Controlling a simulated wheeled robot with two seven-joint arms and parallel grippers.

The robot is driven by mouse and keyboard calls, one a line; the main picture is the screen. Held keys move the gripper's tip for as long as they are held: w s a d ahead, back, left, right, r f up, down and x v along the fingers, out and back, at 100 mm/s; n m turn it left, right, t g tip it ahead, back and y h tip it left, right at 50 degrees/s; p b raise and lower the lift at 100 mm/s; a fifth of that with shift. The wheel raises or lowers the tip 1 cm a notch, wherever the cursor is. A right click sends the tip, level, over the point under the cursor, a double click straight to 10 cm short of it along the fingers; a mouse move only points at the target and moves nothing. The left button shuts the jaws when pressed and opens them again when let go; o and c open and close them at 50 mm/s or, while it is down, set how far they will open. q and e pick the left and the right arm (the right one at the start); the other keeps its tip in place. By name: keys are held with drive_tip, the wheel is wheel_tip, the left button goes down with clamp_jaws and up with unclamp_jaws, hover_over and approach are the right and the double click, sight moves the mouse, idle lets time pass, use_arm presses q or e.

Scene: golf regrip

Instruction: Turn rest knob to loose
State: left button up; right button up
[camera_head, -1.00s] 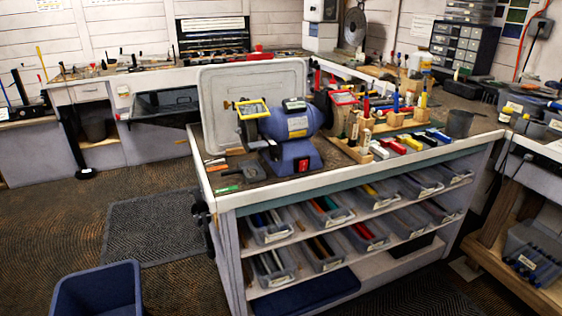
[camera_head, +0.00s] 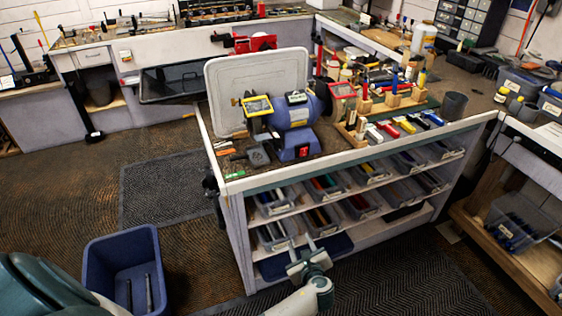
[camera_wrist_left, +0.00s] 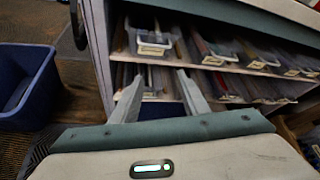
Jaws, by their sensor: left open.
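The blue bench grinder (camera_head: 292,125) stands on the left part of the workbench top. It has a yellow-framed shield (camera_head: 257,106) over its left wheel, a red-framed shield (camera_head: 342,90) over its right wheel, and a red switch on its base. A dark grey piece (camera_head: 258,155) sits low at its left side. I cannot make out the rest knob at this size. My left gripper (camera_head: 301,242) is open and empty, in front of the bench's lower shelves and well below the grinder. Its two fingers also show in the left wrist view (camera_wrist_left: 159,80), pointing at the shelves. My right gripper is not in view.
Shelf bins (camera_head: 272,202) fill the bench front. A blue waste bin (camera_head: 125,262) stands on the floor at the left. Small tools (camera_head: 222,147) lie at the bench's left end, and wooden blocks with colored tools (camera_head: 390,100) stand right of the grinder. A grey panel rises behind it.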

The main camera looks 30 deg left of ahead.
use_arm(q)
drive_tip(key=w+a+r+m+y+p, duration=0.1)
drive_tip(key=w+r+y+p, duration=0.1)
drive_tip(key=r, duration=0.9)
drive_tip(key=w+a+r+m+t+y+p, duration=0.1)
drive_tip(key=w+r+y, duration=0.1)
drive_tip(key=r, duration=1)
drive_tip(key=shift+y+p, duration=0.35)
drive_tip(key=shift+y, duration=0.45)
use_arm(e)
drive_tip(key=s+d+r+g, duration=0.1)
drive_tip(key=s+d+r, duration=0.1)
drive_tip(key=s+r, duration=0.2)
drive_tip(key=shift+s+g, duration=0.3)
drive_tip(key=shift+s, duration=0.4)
use_arm(q)
drive_tip(key=shift+a+r, duration=0.1)
